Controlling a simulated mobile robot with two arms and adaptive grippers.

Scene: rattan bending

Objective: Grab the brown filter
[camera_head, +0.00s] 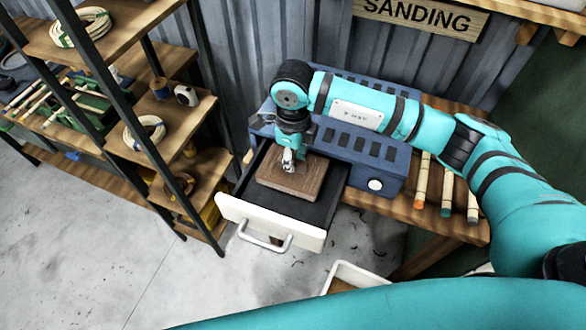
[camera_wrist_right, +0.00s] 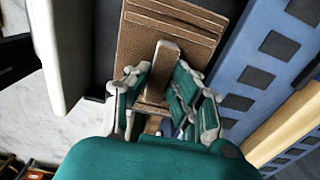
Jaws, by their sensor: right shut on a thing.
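The brown filter (camera_head: 306,181) is a flat brown block with a raised handle bar. It lies in the open drawer (camera_head: 258,217) of the blue machine (camera_head: 362,152). My right gripper (camera_head: 288,163) reaches down onto it from above. In the right wrist view, the fingers of my right gripper (camera_wrist_right: 160,98) are on both sides of the handle of the brown filter (camera_wrist_right: 177,33), shut on it. In the head view the handle is mostly hidden by the gripper. My left gripper is not in view.
A wooden shelf (camera_head: 185,118) with coils and tools stands at the left. Several rattan sticks with coloured ends (camera_head: 447,188) lie on the bench right of the machine. A white box (camera_head: 352,275) is below the drawer. Grey floor is free in front of the shelf.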

